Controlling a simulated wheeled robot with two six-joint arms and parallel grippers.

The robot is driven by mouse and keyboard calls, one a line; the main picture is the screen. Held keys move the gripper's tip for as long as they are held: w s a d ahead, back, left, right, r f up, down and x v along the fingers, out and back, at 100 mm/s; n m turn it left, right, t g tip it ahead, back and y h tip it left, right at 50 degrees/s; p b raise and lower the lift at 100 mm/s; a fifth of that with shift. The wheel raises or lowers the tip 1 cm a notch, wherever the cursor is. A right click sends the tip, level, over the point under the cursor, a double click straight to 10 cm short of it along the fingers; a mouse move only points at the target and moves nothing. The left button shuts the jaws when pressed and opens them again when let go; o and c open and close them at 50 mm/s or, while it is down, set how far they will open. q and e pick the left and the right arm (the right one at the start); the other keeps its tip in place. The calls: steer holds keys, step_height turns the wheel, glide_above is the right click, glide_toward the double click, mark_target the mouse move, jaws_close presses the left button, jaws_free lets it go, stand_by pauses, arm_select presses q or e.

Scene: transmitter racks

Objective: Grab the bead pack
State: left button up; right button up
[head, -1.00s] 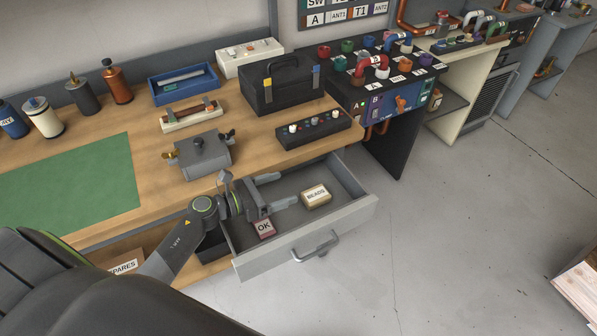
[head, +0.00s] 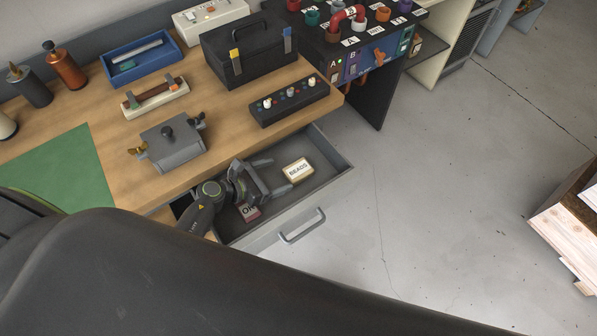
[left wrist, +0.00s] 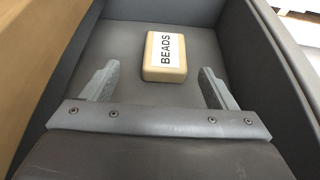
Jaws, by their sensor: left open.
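The bead pack (head: 298,170) is a small tan block with a white BEADS label, lying on the floor of the open drawer (head: 325,150). It also shows in the left wrist view (left wrist: 165,55), beyond the fingertips and roughly between their lines. My left gripper (head: 276,180) is open and empty, inside the drawer area to the left of the pack and apart from it. Its two fingers show in the left wrist view (left wrist: 158,85). My right gripper is not in view.
A reddish pack marked OK (head: 249,212) lies in the drawer under my left gripper, partly hidden. Drawer walls stand around the pack. The workbench above holds a grey clamp box (head: 172,143), a button panel (head: 290,102) and a black toolbox (head: 250,55). A wooden crate (head: 570,220) stands at right.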

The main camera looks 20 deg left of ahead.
mark_target(295, 171)
arm_select(q)
steer(key=x, duration=0.2)
steer(key=shift+w+d+f, duration=0.15)
steer(key=shift+w, duration=0.05)
steer(key=shift+w+d+f+b, duration=0.2)
steer(key=shift+w+d+b, duration=0.05)
steer(key=shift+d+b, duration=0.15)
steer(key=b+x, duration=0.1)
steer(key=x, duration=0.2)
steer(key=shift+w+d+f, duration=0.15)
steer(key=shift+d+f, duration=0.05)
steer(key=shift+d, duration=0.2)
steer(key=shift+w+d, duration=0.15)
steer(key=shift+w, duration=0.05)
steer(key=c, duration=1.1)
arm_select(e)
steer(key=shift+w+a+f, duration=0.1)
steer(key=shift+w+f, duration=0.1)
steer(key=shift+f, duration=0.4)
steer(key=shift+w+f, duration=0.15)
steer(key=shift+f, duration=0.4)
arm_select(q)
steer(key=shift+r, duration=0.1)
